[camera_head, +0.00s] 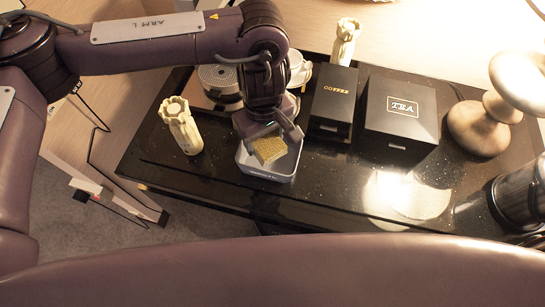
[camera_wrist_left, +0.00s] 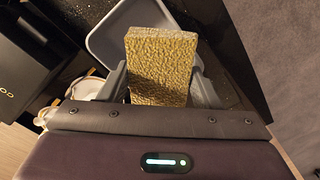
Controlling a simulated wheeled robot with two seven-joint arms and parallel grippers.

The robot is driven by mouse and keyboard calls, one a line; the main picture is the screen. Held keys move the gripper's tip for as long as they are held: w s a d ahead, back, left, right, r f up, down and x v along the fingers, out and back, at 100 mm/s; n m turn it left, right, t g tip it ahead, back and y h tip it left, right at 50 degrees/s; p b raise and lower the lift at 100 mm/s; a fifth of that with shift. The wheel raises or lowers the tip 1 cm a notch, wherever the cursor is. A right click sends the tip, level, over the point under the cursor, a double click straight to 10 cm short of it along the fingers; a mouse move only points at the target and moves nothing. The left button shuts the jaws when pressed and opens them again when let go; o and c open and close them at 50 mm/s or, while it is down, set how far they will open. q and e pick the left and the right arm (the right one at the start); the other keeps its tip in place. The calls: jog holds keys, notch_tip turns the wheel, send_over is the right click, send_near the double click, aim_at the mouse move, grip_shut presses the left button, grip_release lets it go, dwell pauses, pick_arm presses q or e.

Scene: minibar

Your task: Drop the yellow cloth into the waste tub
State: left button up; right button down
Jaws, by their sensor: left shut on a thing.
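The yellow cloth (camera_wrist_left: 160,68) is a thick, textured yellow block with a pale edge. My left gripper (camera_wrist_left: 160,92) is shut on it, one finger on each side. In the head view the cloth (camera_head: 268,150) shows below my left gripper (camera_head: 272,138), over the opening of the waste tub. The waste tub (camera_head: 268,176) is a small grey, rounded rectangular tub near the front edge of the black counter. Its rim also shows behind the cloth in the left wrist view (camera_wrist_left: 97,42). Part of the tub's inside is hidden by the cloth and gripper. My right gripper is not in view.
On the black counter (camera_head: 330,185), a cream vase-like object (camera_head: 180,126) stands left of the tub. A black coffee box (camera_head: 333,98) and a black tea box (camera_head: 399,115) stand to its right. A lamp (camera_head: 485,120) and a dark cylinder (camera_head: 520,196) are at far right.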

pick_arm(q)
jog(key=o, duration=1)
jog(key=shift+c, duration=0.2)
jog(key=shift+r, duration=0.1)
jog(key=shift+r, duration=0.15)
notch_tip(320, 180, up, 7)
jog(key=shift+r+b, duration=0.2)
jog(key=shift+b, duration=0.7)
jog(key=shift+s, duration=0.1)
